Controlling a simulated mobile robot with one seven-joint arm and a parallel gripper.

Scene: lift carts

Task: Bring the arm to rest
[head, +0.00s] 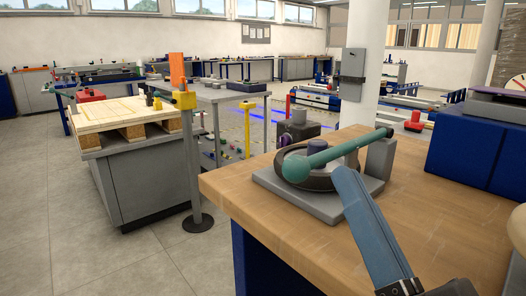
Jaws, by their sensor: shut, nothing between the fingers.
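My gripper (345,176) reaches in from the lower right, its long blue fingers pointing up and away. They look shut with nothing between them, and the dark body behind them is partly cut off by the lower edge. The fingertips appear just in front of a teal lever (350,146) with a round ball end. I cannot tell from this view whether they touch it. The lever lies over a dark ring (268,176) on a grey base plate (346,206). A grey upright block (381,160) stands at the plate's right end.
The plate sits on a wooden-topped workbench (262,222). Blue boxes (470,150) stand at its right. A white column (362,60) rises behind. Floor at the lower left is clear.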

